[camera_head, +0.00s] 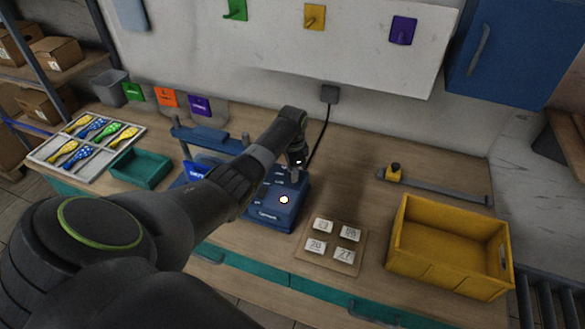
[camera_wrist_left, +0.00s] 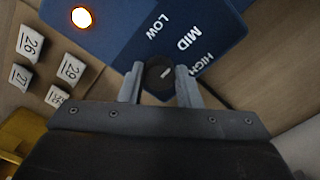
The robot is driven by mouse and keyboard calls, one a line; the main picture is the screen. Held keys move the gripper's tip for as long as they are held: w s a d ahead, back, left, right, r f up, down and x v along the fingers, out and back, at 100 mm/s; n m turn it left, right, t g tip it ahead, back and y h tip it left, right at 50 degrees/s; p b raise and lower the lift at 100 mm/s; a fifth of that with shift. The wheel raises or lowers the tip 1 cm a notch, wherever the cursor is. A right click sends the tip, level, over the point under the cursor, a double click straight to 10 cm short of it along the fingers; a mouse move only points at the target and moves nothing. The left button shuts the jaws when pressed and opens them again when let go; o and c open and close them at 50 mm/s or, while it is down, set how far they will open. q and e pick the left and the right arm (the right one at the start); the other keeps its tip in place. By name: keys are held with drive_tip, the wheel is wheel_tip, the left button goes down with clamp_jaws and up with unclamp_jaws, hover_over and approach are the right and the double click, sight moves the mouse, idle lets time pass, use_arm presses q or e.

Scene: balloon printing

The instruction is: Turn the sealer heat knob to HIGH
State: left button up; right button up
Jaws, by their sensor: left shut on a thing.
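The blue sealer (camera_head: 262,214) sits on the wooden table in the middle of the head view, with a lit round lamp (camera_head: 284,199) on top. It also shows in the left wrist view (camera_wrist_left: 125,28), with the labels LOW, MID and HIGH. The dark round heat knob (camera_wrist_left: 155,78) has a short white mark and lies beside the MID and HIGH labels; which label the mark points at I cannot tell. My left gripper (camera_wrist_left: 159,82) is shut on the knob, one finger on each side. In the head view my left gripper (camera_head: 297,170) is over the sealer's back right. My right gripper is not in view.
A tan board (camera_head: 331,252) with several numbered white tiles lies right of the sealer. A yellow bin (camera_head: 449,248) stands further right. A teal tray (camera_head: 141,168) and a divided tray of balloons (camera_head: 45,153) are at the left. A black cable (camera_head: 326,130) runs to the wall behind.

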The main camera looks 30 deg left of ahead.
use_arm(q)
drive_tip(key=m, duration=0.6)
drive_tip(key=shift+w+r+m, duration=0.1)
drive_tip(key=shift+w+m, duration=0.05)
drive_tip(key=shift+m, duration=0.15)
drive_tip(key=m, duration=0.6)
idle(0.4)
drive_tip(key=o, duration=1)
drive_tip(key=shift+c, duration=0.2)
